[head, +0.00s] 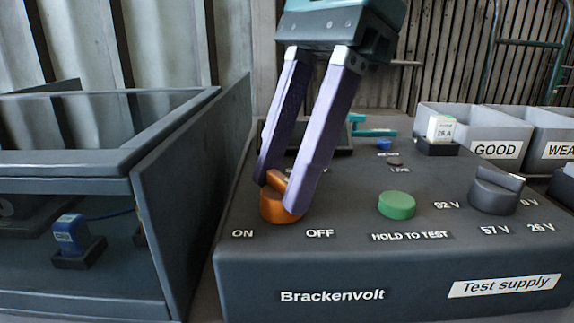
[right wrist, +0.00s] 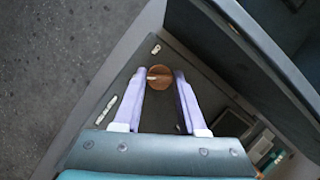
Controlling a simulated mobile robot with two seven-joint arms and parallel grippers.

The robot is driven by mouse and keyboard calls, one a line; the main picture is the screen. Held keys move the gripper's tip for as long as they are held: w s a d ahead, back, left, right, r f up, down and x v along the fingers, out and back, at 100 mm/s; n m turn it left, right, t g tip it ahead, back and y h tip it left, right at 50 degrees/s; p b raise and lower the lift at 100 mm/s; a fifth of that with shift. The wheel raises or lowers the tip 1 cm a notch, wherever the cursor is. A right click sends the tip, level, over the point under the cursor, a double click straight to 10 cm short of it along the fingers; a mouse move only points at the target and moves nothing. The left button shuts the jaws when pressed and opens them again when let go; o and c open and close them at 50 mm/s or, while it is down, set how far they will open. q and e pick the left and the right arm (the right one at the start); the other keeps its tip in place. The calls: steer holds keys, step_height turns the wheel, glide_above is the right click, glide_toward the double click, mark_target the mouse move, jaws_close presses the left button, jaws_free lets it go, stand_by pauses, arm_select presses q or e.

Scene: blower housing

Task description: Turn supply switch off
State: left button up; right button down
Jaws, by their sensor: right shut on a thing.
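The orange supply switch knob (head: 281,207) sits on the top panel of the dark grey Brackenvolt test supply (head: 420,262), behind the printed words ON and OFF. My right gripper (head: 280,192) comes down from above with its two lilac fingers on either side of the knob's raised grip, shut on it. The fingers partly hide the knob, so I cannot tell for sure which word it points to. In the right wrist view the round knob (right wrist: 159,77) shows between the fingertips, with a pale mark on it. My left gripper is not in view.
A green HOLD TO TEST button (head: 396,205) and a dark voltage selector (head: 494,194) are to the right on the panel. Grey bins (head: 484,124) labelled GOOD and WEA... stand behind. An open dark housing (head: 190,180) stands close on the left.

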steer(key=shift+n+g, duration=0.3)
steer(key=shift+n, duration=0.8)
steer(key=shift+h, duration=0.3)
steer(key=shift+c, duration=2.3)
jaws_free()
steer(key=shift+r, duration=0.1)
steer(key=p+v, duration=0.9)
steer(key=v, duration=0.1)
steer(key=shift+a, duration=0.1)
